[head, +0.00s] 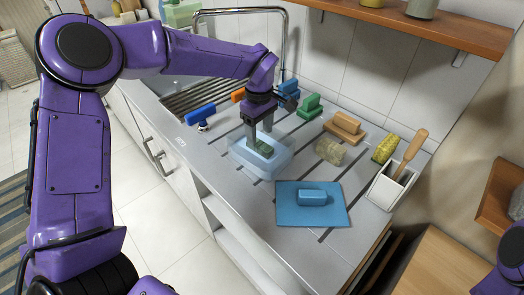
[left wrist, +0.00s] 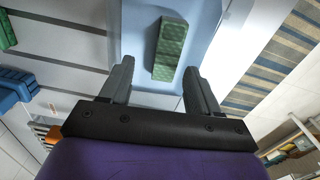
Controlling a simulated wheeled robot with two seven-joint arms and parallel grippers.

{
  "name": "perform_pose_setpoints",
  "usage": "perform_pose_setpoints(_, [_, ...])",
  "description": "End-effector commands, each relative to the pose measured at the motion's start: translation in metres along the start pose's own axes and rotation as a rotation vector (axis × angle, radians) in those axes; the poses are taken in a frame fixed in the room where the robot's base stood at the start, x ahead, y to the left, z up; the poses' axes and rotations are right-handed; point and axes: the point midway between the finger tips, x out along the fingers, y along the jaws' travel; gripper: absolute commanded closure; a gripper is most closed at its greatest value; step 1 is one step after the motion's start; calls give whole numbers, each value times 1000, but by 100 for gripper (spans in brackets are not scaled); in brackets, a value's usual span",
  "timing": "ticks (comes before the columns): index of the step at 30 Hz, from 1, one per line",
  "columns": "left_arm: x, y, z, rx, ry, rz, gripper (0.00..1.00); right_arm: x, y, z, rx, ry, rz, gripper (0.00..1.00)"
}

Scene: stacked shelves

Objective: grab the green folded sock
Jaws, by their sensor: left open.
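The green folded sock (head: 263,149) lies in a pale blue tray (head: 245,161) on the grey counter. In the left wrist view the sock (left wrist: 170,48) is a patterned green block on the pale blue tray floor (left wrist: 205,25). My left gripper (head: 260,141) is open and points down over the tray, with its fingers close above the sock. In the left wrist view the fingers (left wrist: 158,72) are spread, with the sock ahead of the gap and nothing held. Contact cannot be made out. My right gripper is out of view.
Around the tray are a blue brush (head: 200,114), a green block (head: 308,107), a wooden-based block (head: 345,126), a sponge (head: 330,151) and a blue mat (head: 330,217) bearing a blue block. A white holder (head: 390,187) stands at right. A faucet (head: 284,45) and wooden shelf (head: 430,25) are behind.

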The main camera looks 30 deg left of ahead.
Motion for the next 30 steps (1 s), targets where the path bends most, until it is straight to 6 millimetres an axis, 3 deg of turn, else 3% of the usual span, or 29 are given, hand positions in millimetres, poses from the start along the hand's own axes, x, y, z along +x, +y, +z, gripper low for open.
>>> perform_pose_setpoints(12, [60, -6, 1, 0, 1, -1, 38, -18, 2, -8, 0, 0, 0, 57])
perform_pose_setpoints(20, [66, -4, 1, 2, 1, 4, 38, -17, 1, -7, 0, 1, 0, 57])
perform_pose_setpoints(25, [66, -4, 1, 1, 1, 3, 90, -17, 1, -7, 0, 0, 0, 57])
perform_pose_setpoints(30, [65, -4, 1, 1, 1, 3, 98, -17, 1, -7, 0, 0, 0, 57])
